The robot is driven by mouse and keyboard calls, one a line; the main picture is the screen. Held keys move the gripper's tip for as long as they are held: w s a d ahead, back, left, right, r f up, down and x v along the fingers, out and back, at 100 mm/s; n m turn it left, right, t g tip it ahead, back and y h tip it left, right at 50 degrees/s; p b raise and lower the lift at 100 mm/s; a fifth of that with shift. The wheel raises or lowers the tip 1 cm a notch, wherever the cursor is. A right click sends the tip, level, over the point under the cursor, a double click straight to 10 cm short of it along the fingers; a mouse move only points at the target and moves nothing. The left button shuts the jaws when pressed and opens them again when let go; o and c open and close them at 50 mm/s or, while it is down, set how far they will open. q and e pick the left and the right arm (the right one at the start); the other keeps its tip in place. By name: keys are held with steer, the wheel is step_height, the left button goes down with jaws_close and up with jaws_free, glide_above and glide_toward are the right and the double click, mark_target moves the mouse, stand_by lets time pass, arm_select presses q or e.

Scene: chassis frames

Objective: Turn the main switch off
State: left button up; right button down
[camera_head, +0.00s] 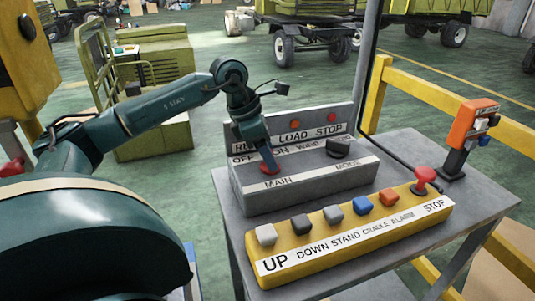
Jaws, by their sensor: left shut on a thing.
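My right gripper is not in view.
A black knob (338,148) sits right of the main switch. A yellow button panel (345,240) with several coloured buttons and a red stop button (425,175) lies in front. An orange device (472,125) stands at the grey table's (230,215) right. A yellow railing (425,90) runs behind.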

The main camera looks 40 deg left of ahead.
arm_select(q)
steer(key=n, duration=0.2)
steer(key=n+t+y+b, duration=0.1)
steer(key=n, duration=0.1)
steer(key=shift+d+n+y, duration=0.1)
steer(key=shift+n+y, duration=0.2)
steer(key=n, duration=0.2)
steer(key=n+y, duration=0.1)
steer(key=n, duration=0.1)
steer(key=shift+d+y, duration=0.15)
steer(key=shift+y, duration=0.15)
steer(key=shift+n+y, duration=0.4)
steer(key=shift+n, duration=1)
steer(key=o, duration=1)
